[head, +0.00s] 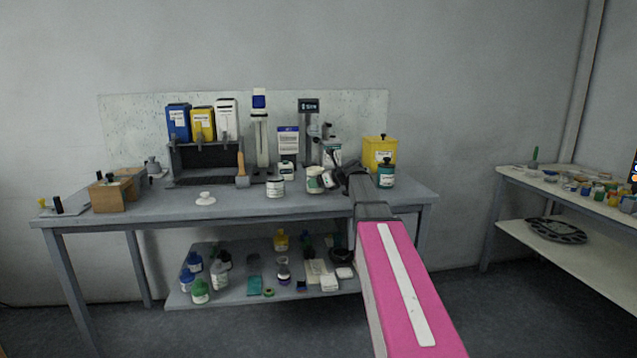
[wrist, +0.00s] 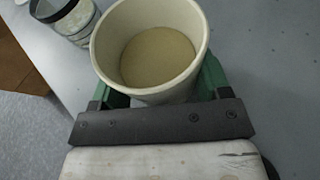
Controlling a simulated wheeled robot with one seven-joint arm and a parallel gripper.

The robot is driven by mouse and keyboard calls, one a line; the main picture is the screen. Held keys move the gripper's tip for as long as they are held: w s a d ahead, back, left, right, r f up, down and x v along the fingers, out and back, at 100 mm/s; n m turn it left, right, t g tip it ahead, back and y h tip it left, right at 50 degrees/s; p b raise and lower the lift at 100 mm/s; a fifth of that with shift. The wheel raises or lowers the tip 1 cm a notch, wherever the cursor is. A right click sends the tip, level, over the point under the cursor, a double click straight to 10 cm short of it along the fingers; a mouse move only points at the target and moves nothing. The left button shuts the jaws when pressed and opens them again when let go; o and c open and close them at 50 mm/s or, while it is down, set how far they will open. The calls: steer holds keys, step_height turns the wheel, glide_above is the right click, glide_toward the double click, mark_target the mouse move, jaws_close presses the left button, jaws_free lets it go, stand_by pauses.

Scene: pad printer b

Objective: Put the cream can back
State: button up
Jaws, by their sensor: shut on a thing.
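The cream can (head: 314,181) is a pale, open-topped can near the right half of the bench. In the wrist view I look down into the cream can (wrist: 106,45) and see a flat beige surface inside. My gripper (head: 328,180) is shut on it, with green fingers on either side of the can in the wrist view (wrist: 160,88). I cannot tell whether the can's base touches the bench. My gripper and arm hide part of its right side in the head view.
A pale can (head: 275,188) stands just left, a dark green jar (head: 385,175) to the right.

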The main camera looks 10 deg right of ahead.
steer(key=shift+f, duration=0.35)
stand_by(0.6)
steer(key=o, duration=0.9)
steer(key=shift+s, duration=0.1)
steer(key=shift+v, duration=1.4)
steer(key=o, duration=0.3)
steer(key=shift+o, duration=0.2)
steer(key=shift+d, duration=0.1)
